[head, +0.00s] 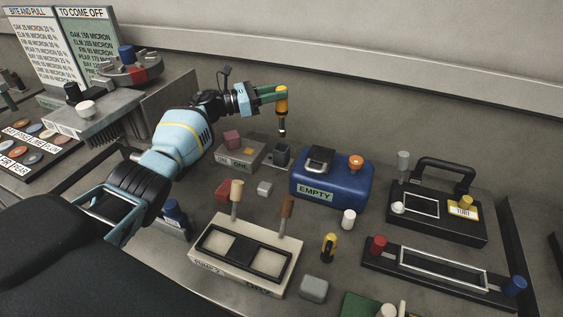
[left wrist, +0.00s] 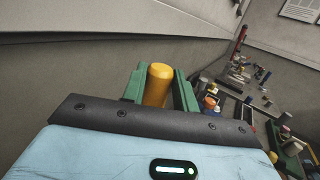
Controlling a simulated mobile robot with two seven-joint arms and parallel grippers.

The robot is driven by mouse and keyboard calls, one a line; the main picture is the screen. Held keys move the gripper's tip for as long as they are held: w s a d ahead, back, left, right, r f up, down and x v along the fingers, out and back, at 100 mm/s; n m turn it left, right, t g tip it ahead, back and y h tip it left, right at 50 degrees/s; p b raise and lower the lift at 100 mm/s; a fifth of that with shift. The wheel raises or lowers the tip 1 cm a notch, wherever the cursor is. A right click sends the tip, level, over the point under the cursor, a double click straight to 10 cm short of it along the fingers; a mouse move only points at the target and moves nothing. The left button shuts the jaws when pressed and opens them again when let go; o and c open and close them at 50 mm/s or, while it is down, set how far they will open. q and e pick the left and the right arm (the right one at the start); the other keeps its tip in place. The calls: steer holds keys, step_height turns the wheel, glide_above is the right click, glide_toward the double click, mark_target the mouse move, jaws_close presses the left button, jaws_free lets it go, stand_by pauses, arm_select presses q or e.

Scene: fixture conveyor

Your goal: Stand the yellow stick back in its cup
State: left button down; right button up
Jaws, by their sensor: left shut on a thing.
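The yellow stick (head: 282,106) hangs upright from my left gripper (head: 276,93), its dark, light-tipped shaft pointing down. The gripper's green fingers are shut on the yellow handle. In the left wrist view the yellow stick (left wrist: 158,84) sits between the green fingers of my left gripper (left wrist: 160,92). A small dark grey cup (head: 282,154) stands below the stick in the head view, at the right of a grey block. The stick's tip shows just above the cup, apart from it. How they line up in depth I cannot tell. My right gripper is not in view.
A blue box marked EMPTY (head: 316,190) stands right of the cup. The grey block (head: 238,158) carries a dark red cube (head: 231,139). A cream box (head: 208,268) with two upright sticks is nearer. The back wall (head: 400,110) rises behind the stick.

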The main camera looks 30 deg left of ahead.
arm_select(q)
steer(key=shift+f, duration=0.1)
step_height(320, 180, down, 10)
steer(key=b, duration=0.1)
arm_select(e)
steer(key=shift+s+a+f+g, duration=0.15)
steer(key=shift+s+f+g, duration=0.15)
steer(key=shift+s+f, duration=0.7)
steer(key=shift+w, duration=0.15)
arm_select(q)
steer(key=shift+f+b, duration=0.25)
steer(key=shift+b, duration=0.2)
steer(key=c, duration=1.1)
jaws_free()
steer(key=shift+r, duration=0.15)
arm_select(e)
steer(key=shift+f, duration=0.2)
